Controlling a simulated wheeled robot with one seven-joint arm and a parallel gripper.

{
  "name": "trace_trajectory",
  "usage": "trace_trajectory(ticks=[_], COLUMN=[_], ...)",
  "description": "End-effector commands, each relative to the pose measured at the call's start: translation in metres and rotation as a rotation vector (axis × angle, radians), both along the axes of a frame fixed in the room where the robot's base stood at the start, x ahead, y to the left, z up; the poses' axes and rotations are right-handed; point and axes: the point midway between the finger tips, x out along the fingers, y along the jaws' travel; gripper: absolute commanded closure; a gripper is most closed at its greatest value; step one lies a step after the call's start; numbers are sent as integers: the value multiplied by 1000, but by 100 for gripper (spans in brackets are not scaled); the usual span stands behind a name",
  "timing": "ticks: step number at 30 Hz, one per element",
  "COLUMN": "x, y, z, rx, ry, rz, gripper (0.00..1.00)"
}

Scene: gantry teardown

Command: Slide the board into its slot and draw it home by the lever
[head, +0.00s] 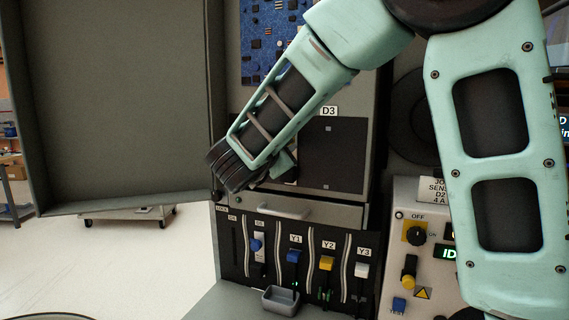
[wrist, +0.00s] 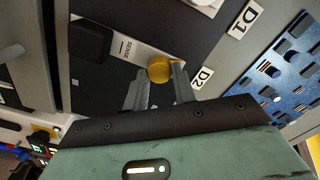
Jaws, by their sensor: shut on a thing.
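In the wrist view my gripper (wrist: 160,78) has its two grey fingers shut on a round yellow knob (wrist: 160,68). The knob is at the end of a pale strip (wrist: 122,44) marked SENSE, beside the label D2 (wrist: 202,78). A black block (wrist: 90,41) sits at the strip's other end. I cannot tell how deep the strip's board sits, or whether the knob is the lever's tip. In the head view my arm hides my gripper and the knob. A blue circuit panel (head: 262,42) stands upright behind my arm.
An open cabinet door (head: 120,100) fills the left. Below my wrist are a drawer handle (head: 277,211), a row of slots with coloured tabs, and a small grey tray (head: 281,300). A control box (head: 408,215) with an OFF switch stands at the right, close to my arm.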

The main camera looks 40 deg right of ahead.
Motion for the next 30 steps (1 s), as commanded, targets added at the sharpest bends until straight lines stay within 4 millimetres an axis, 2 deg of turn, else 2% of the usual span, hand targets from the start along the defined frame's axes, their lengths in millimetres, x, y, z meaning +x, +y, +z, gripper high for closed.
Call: trace_trajectory(ticks=[1, 15, 30], x=[0, 0, 0], y=[2, 3, 3], z=[-10, -7, -4], rx=[25, 188, 224], ry=[-35, -284, -337], rz=[3, 5, 4], gripper=[96, 97, 97])
